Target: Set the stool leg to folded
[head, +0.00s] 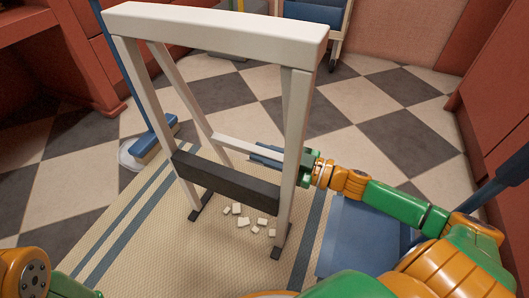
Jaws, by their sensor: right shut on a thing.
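A white stool (220,27) stands upright on a beige mat, with its pale top bar across the upper middle of the head view. Its near leg frame has a dark grey crossbar (225,182) and dark feet. A second leg frame, the stool leg (185,92), slants back and away from the near frame, with a white crossbar low down. My right gripper (268,153) reaches in from the right, past the near right leg, and is shut at that white crossbar. The near leg partly hides the grip. My left gripper is out of view.
Several small white scraps (239,222) lie on the mat (120,235) under the stool. A blue broom (155,140) stands at the left, and a blue panel-like object (350,235) lies at the right. Red cabinets (75,60) flank the checkered floor; a cart stands behind.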

